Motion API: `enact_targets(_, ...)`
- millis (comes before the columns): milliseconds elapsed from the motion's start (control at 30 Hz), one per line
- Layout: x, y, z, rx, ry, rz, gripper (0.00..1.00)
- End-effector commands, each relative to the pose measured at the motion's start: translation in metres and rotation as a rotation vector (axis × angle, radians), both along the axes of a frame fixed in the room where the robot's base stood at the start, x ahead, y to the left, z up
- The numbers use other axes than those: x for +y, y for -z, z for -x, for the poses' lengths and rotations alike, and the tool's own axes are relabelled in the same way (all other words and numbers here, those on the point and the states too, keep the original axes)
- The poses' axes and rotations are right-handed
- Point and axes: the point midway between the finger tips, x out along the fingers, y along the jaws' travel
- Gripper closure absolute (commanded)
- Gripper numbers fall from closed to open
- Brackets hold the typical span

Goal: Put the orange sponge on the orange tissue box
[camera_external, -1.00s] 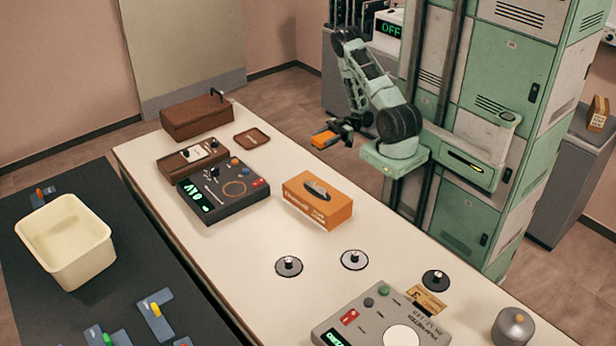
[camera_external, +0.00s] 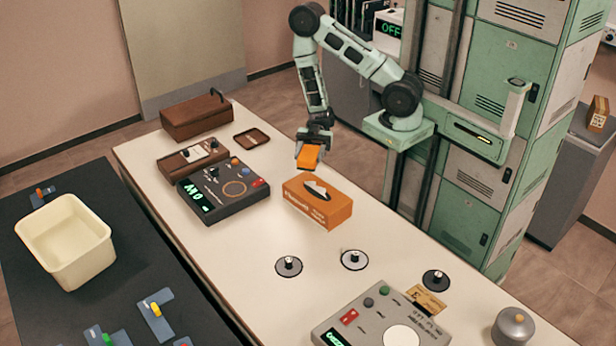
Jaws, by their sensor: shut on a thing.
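The orange sponge (camera_external: 309,157) is held in my gripper (camera_external: 311,146), which is shut on it. The sponge hangs tilted below the jaws, in the air. The orange tissue box (camera_external: 327,211) stands on the white table, with a dark slot and some tissue on its top. In the picture my gripper and the sponge are just above and behind the box, apart from it. The jaws partly hide the sponge's upper end.
A dark control box (camera_external: 222,191) stands left of the tissue box on the white table (camera_external: 215,258). A brown tray (camera_external: 252,137) and a brown case (camera_external: 196,117) lie farther back. Round knobs (camera_external: 353,259) and a grey meter (camera_external: 375,322) are nearer the camera.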

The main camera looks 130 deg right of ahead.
Motion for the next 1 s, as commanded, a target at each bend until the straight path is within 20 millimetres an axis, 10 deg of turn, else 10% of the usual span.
enact_targets(267, 0.051, -0.021, -0.011, 0.012, -0.113, -0.002, 0.69)
enact_targets(1000, 0.053, 0.067, -0.012, 0.011, -0.118, -0.003, 0.69)
